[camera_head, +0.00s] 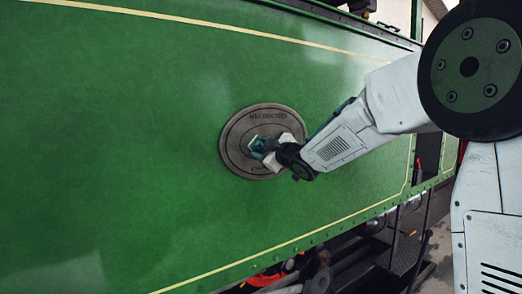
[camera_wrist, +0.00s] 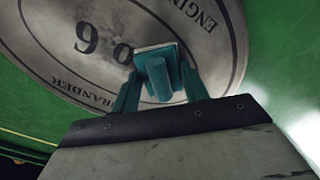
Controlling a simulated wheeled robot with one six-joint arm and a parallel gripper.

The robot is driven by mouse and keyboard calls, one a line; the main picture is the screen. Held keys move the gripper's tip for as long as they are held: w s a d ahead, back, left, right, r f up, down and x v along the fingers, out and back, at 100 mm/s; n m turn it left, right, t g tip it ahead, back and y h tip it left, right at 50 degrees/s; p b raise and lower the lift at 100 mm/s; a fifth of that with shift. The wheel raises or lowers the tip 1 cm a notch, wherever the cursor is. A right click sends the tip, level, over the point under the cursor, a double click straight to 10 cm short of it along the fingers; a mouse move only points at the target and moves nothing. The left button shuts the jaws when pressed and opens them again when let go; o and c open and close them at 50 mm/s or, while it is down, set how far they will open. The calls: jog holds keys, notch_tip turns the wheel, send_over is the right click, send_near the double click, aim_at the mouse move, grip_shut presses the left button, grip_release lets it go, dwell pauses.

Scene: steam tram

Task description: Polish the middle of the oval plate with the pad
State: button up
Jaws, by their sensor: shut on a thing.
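The oval plate (camera_head: 235,132) is grey-brown with dark lettering and a ringed border, fixed on the green side panel. In the wrist view the plate (camera_wrist: 50,48) fills the top, with "No. 6" readable upside down. My gripper (camera_head: 270,150) is in front of the plate's middle. Its two teal fingers (camera_wrist: 160,88) are shut on the pad (camera_wrist: 157,52), a teal block with a pale face layer turned to the plate. The pad lies over the plate's middle, beside the number. I cannot tell whether its face touches the plate. The pad hides part of the lettering.
The green side panel (camera_head: 130,130) with thin yellow lines is flat and clear around the plate. Below its lower edge are dark running gear and a red part (camera_head: 268,278). A dark step (camera_head: 405,252) stands at the lower right.

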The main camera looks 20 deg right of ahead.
jog(key=w+d, duration=0.4)
jog(key=d, duration=0.8)
jog(key=shift+d, duration=0.35)
dwell(0.6)
jog(key=shift+a, duration=0.15)
jog(key=shift+s+a, duration=0.7)
jog(key=shift+a, duration=1.55)
jog(key=shift+s+a, duration=0.7)
jog(key=shift+a, duration=1.5)
jog(key=shift+s+a, duration=0.7)
jog(key=shift+a, duration=1.55)
